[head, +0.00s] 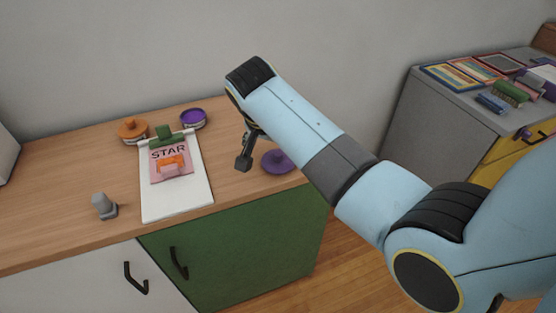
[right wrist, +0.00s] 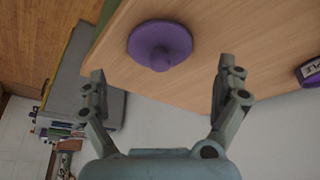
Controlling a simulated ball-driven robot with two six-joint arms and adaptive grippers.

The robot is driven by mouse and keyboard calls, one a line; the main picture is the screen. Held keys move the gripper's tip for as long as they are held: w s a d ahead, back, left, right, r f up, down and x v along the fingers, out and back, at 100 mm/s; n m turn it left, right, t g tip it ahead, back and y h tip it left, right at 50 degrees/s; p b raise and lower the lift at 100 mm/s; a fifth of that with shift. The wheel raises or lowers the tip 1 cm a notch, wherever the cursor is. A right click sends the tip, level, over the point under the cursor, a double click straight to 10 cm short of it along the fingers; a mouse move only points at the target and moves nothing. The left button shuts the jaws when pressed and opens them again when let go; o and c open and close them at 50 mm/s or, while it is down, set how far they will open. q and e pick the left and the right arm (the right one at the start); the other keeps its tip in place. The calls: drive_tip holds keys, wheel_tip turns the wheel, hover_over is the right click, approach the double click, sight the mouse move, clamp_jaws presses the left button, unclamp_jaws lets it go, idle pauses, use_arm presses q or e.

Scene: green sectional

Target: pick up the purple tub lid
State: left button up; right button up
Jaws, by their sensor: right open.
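The purple tub lid (head: 277,161) lies on the wooden counter top near its right end, with a round knob on top. In the right wrist view the lid (right wrist: 160,44) is a disc with its knob towards the camera, beyond the fingertips and between their lines. My right gripper (head: 244,163) hangs over the counter just left of the lid in the head view, partly hidden by my arm. In the right wrist view the right gripper (right wrist: 160,82) is open and empty, its fingers wide apart. My left gripper is in neither view.
A purple-topped tub (head: 193,119) and an orange-lidded tub (head: 132,129) stand at the back. A white clipboard (head: 190,205) with a STAR card (head: 171,161) lies mid-counter. A grey object (head: 103,206) stands front left. A grey cabinet (head: 440,115) with books is at right.

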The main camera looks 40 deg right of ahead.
sight(278, 153)
drive_tip(key=x, duration=0.4)
drive_tip(key=shift+r, duration=0.1)
drive_tip(key=c, duration=0.9)
